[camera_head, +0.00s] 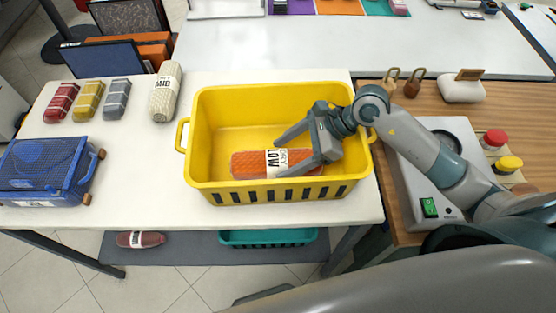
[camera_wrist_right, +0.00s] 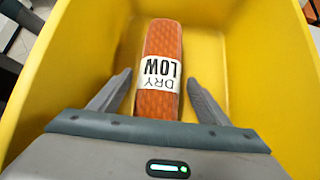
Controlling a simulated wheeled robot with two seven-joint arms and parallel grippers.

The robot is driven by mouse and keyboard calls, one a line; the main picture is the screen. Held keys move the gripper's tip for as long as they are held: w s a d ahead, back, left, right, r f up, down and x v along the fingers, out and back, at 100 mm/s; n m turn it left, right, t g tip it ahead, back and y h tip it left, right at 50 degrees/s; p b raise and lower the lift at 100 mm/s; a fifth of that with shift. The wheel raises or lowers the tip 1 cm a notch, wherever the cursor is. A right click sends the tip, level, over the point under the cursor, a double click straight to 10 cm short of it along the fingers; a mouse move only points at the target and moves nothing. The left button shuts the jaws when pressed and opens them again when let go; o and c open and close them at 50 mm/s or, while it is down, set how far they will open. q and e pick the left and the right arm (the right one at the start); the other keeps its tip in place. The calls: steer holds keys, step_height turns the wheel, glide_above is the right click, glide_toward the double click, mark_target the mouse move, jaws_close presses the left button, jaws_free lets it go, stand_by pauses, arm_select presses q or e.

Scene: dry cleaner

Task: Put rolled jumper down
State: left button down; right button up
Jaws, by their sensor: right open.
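An orange rolled jumper (camera_head: 248,164) with a white band lettered DRY LOW lies in the yellow basket (camera_head: 230,98), near its front wall. My right gripper (camera_head: 278,160) reaches down into the basket over the jumper, its fingers open. In the right wrist view the jumper (camera_wrist_right: 162,50) lies lengthwise ahead on the basket floor, and the open fingers (camera_wrist_right: 158,92) stand either side of its near end, with gaps between. My left gripper is not in view.
A blue crate (camera_head: 48,168) stands at the table's left, with red, yellow and grey folded items (camera_head: 88,100) behind it. A grey device with a green switch (camera_head: 430,206) is right of the basket. Bare table (camera_head: 135,175) lies between crate and basket.

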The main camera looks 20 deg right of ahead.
steer(key=b+v, duration=0.2)
steer(key=v, duration=0.6)
steer(key=shift+d, duration=0.1)
steer(key=shift+s+d+r, duration=0.1)
steer(key=shift+d+r, duration=0.1)
steer(key=shift+r, duration=0.15)
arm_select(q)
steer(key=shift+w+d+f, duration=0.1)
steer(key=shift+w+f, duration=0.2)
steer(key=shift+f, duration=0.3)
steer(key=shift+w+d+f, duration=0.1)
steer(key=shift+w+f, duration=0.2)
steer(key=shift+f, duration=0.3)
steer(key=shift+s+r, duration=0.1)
arm_select(e)
steer(key=shift+r, duration=0.1)
